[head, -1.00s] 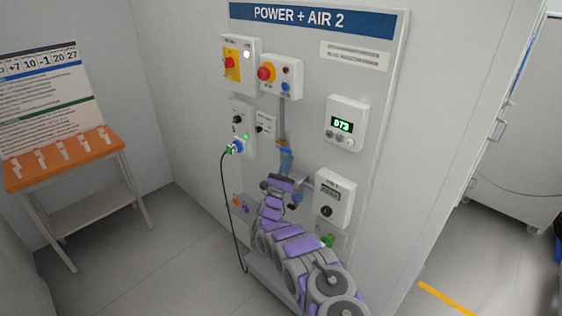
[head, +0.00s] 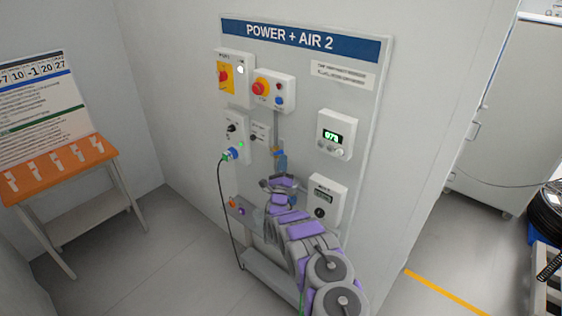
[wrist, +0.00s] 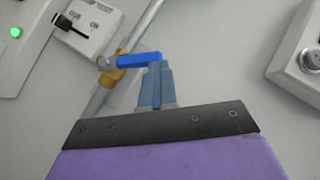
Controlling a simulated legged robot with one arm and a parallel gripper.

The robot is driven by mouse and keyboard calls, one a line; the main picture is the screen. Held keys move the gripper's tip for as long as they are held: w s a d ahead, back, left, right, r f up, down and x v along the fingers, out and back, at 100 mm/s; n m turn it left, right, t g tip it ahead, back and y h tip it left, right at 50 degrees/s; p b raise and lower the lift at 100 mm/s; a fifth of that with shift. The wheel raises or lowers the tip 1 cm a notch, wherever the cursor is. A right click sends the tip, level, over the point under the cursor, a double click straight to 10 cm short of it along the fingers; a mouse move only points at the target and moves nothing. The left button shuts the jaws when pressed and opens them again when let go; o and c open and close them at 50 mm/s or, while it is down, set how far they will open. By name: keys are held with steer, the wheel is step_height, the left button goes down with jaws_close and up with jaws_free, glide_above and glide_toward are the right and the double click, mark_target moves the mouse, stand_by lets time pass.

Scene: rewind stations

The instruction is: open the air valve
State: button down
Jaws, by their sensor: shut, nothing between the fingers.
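The air valve is a brass body (wrist: 114,77) with a blue lever (wrist: 140,60) on a grey pipe (wrist: 140,35). In the wrist view the lever points right, at an angle across the pipe's line. My gripper (wrist: 157,66) is shut and empty, its tips at the lever's free right end, overlapping it in the picture; I cannot tell whether they touch. In the head view my gripper (head: 281,161) is just below the valve on the panel (head: 300,103), and the lever is too small to make out clearly.
Close around are an emergency-stop box (head: 275,90), a lit gauge box (head: 335,136), a lower display box (head: 325,199) and a socket with a plugged-in black cable (head: 219,190). An orange-topped table (head: 60,170) stands at left. Floor is clear between table and panel.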

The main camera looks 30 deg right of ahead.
mark_target(281, 151)
steer(key=r+n+y+p, duration=0.1)
steer(key=r+n+y, duration=0.1)
steer(key=n, duration=0.1)
steer(key=w+r+n+y+p, duration=0.1)
steer(key=r+n+y+p, duration=0.1)
steer(key=n+y, duration=0.1)
steer(key=shift+w+r+n+g, duration=0.15)
steer(key=shift+w+n+g, duration=0.05)
steer(key=shift+n+g, duration=0.1)
steer(key=w+r+n+g+y, duration=0.1)
steer(key=w+a+r+n+g+y, duration=0.1)
steer(key=n, duration=0.1)
steer(key=shift+w+a, duration=0.1)
steer(key=shift+w, duration=0.3)
stand_by(0.3)
steer(key=shift+a+n, duration=0.1)
steer(key=shift+n, duration=0.2)
